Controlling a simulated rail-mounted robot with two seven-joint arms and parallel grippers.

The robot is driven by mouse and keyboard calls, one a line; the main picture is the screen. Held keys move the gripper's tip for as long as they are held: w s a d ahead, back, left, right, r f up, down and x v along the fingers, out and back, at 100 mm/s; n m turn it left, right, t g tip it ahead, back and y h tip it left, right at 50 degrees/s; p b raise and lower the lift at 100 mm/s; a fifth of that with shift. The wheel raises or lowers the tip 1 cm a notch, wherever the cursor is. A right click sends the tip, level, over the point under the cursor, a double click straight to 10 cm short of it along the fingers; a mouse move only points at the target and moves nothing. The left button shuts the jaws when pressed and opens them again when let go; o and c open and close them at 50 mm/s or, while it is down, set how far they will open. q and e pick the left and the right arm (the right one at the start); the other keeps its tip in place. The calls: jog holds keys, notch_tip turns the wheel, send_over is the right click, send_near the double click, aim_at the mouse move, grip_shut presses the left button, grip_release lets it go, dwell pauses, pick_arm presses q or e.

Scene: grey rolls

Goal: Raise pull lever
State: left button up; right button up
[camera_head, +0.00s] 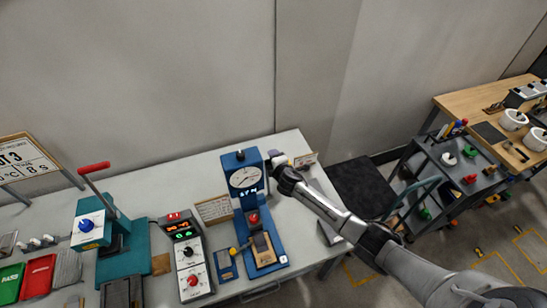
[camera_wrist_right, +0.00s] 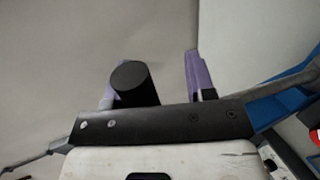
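The blue tester (camera_head: 247,205) with a round dial gauge stands upright on the grey bench. My right gripper (camera_head: 278,159) is beside the upper right of the tester, level with its dial. In the right wrist view my right gripper (camera_wrist_right: 152,75) has its two purple fingers apart. A black cylindrical grip (camera_wrist_right: 134,82), apparently the pull lever's handle, shows between them, close to the left finger and with a gap to the right one. Contact cannot be told. In the head view the lever is mostly hidden by the gripper. My left gripper is not in view.
A teal press (camera_head: 121,248) with a red-tipped handle (camera_head: 93,168) stands at left. A control box (camera_head: 187,258) and a small sign (camera_head: 213,209) are left of the tester. Another sign (camera_head: 304,160) is behind my right arm. A grey cart (camera_head: 462,170) stands at right.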

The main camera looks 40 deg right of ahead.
jog(key=shift+o, duration=0.3)
jog(key=shift+s, duration=0.1)
jog(key=shift+s+a+r, duration=0.2)
jog(key=shift+s+r, duration=0.1)
jog(key=shift+s, duration=0.2)
jog(key=v, duration=1.2)
jog(key=shift+s, duration=0.25)
jog(key=shift+a, duration=0.15)
